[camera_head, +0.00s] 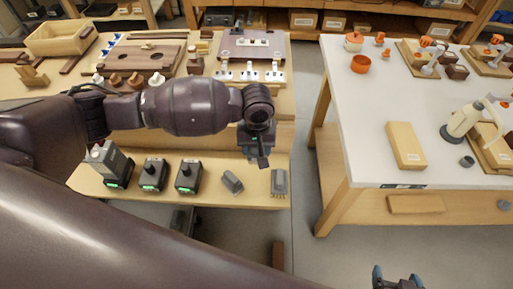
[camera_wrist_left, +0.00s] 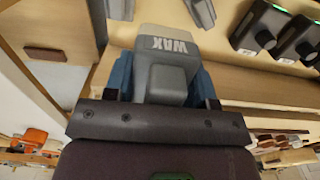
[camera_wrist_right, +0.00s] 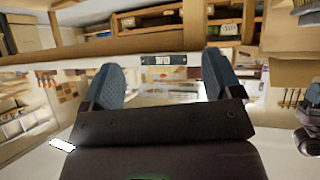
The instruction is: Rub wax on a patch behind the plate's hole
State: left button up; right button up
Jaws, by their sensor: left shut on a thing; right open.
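My left gripper (camera_head: 257,152) is shut on a grey block marked WAX, the wax (camera_wrist_left: 166,65), seen between the blue fingers in the left wrist view. In the head view the gripper points down in front of the bench's upper top, above the lower shelf, and mostly hides the wax. A maroon board (camera_head: 230,65) at the back of the bench carries a small pale plate (camera_head: 250,42) with dark spots; I cannot tell whether this is the task's plate. A brown board with round holes (camera_head: 135,62) lies left of it. My right gripper (camera_head: 398,280) is open and empty at the lower right.
The lower shelf holds black devices with green lights (camera_head: 152,175) and two grey blocks (camera_head: 232,182) (camera_head: 279,183). White clamps (camera_head: 249,75) stand before the maroon board. A white table (camera_head: 365,110) with a kettle (camera_head: 465,118) stands right, across a floor gap.

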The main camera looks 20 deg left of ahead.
pick_arm(q)
jog(key=o, duration=0.4)
jog(key=shift+c, duration=1.2)
